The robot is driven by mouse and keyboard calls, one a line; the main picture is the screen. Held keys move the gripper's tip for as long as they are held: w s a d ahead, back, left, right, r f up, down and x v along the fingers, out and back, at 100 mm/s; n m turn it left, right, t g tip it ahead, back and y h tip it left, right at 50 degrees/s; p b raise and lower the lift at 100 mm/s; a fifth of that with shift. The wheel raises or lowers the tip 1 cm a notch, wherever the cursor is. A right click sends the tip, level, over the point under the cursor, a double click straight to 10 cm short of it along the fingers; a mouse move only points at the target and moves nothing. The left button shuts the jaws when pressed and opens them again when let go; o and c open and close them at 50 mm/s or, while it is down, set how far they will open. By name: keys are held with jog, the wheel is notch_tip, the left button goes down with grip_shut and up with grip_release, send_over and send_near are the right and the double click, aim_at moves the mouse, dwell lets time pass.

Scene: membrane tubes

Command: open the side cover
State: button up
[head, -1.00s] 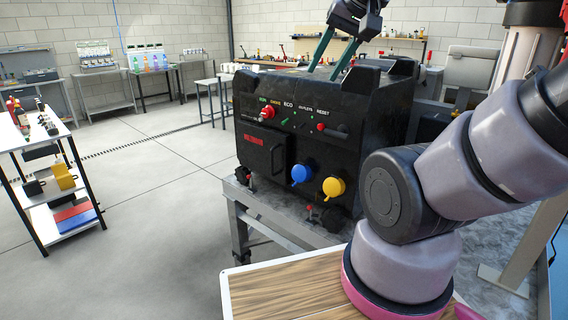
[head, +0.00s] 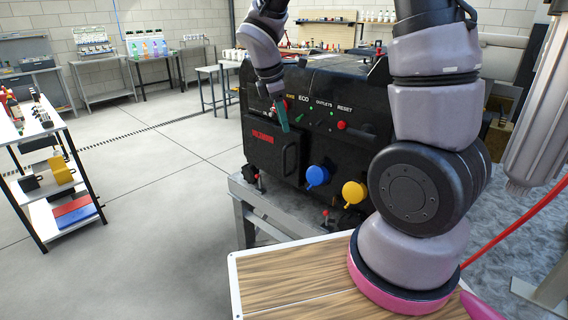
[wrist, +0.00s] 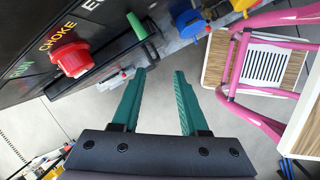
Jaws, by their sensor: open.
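The black machine (head: 340,95) stands on a grey metal stand. On the left of its front is a black panel (head: 272,158) with a red label and a dark vertical handle (head: 290,160); it looks like the cover and appears closed. My gripper (head: 283,118) is in front of the machine's upper left front, above the panel's handle. In the wrist view my gripper (wrist: 158,74) shows two teal fingers spread apart with nothing between them. The red choke knob (wrist: 72,59) is left of the fingers. The panel itself is not clearly seen in the wrist view.
Blue (head: 317,176) and yellow (head: 354,192) caps stick out right of the panel. A wood-topped surface (head: 290,275) is in front. A shelf cart (head: 65,205) stands left, with open floor between.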

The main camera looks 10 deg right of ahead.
aim_at(284, 173)
jog(key=w+f+n, duration=0.1)
jog(key=f, duration=0.4)
jog(key=w+f+n, duration=0.1)
jog(key=f+n, duration=0.1)
jog(key=f, duration=0.3)
jog(key=w+d+f+n+h, duration=0.1)
jog(key=f, duration=0.4)
jog(key=shift+w+d+f+n, duration=0.1)
jog(key=shift+f+n, duration=0.3)
jog(key=shift+c, duration=0.3)
grip_shut()
dwell(0.5)
